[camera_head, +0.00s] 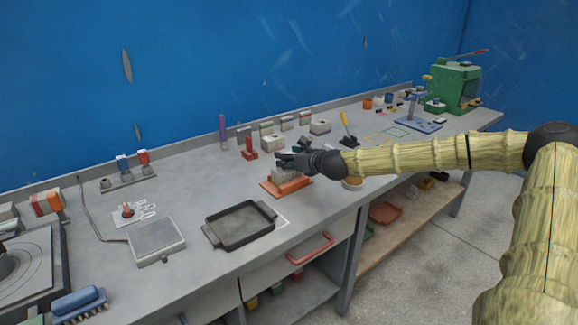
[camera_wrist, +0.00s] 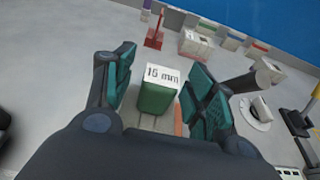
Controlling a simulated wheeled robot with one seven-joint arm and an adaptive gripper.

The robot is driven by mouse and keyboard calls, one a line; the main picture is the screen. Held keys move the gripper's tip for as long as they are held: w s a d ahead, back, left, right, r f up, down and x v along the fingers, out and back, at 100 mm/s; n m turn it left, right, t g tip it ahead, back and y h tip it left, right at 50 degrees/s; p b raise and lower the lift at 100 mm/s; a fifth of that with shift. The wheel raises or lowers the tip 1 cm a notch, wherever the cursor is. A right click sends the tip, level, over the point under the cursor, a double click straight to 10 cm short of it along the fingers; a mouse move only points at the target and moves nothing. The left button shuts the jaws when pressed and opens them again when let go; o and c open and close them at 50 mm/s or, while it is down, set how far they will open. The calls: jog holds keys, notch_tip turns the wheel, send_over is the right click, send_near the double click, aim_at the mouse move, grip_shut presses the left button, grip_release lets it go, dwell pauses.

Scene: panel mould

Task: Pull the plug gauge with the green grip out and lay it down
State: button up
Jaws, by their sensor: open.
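The green grip (camera_wrist: 154,100) of the plug gauge shows in the wrist view, with a white "16 mm" label on its end. My gripper (camera_wrist: 158,78) is open, with one teal-padded finger on each side of the grip. A gap shows on the left; on the right the finger is close, and I cannot tell whether it touches. In the head view my gripper (camera_head: 288,158) is over a grey block on an orange base (camera_head: 287,187). The gauge's lower part is hidden, and its grip is hard to make out there.
A dark empty tray (camera_head: 240,224) lies left of the orange base, near the bench's front edge. A red stand (camera_head: 249,150) and pale blocks (camera_head: 272,143) stand behind the gripper. A small bowl (camera_head: 352,183) is to the right. Some bare bench (camera_head: 190,197) lies left of the tray.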

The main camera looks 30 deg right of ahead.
grip_shut()
jog(key=shift+r+p, duration=2.45)
jog(key=shift+r, duration=1.1)
jog(key=shift+r+p, duration=1.35)
jog(key=shift+r, duration=0.6)
